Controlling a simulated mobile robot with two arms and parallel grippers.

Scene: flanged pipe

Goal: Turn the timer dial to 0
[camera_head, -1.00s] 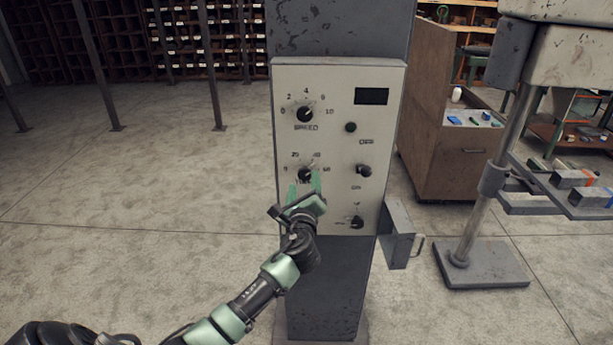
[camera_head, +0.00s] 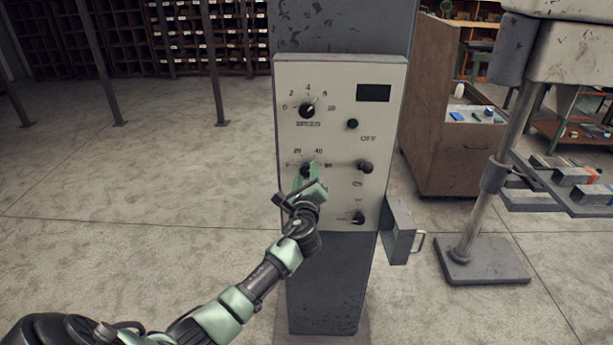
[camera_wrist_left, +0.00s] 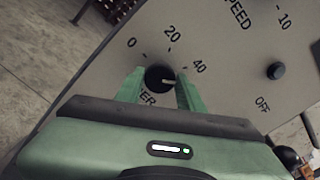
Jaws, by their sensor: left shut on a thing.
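The timer dial (camera_wrist_left: 160,79) is a black round knob with a pale pointer line on the cream panel (camera_head: 335,215). Marks 0, 20 and 40 ring it in the left wrist view; its pointer faces right, past the 40 mark. In the head view the dial (camera_head: 307,168) is partly covered by my fingers and its label is hidden. My left gripper (camera_head: 306,174) has its green fingers on either side of the dial and is shut on it; it also shows in the left wrist view (camera_wrist_left: 158,88). My right gripper is not in view.
The speed dial (camera_head: 307,110) sits above, with a dark display (camera_head: 373,93) and a black button (camera_head: 352,124) to its right. A grey box with a handle (camera_head: 399,232) hangs beside the column.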

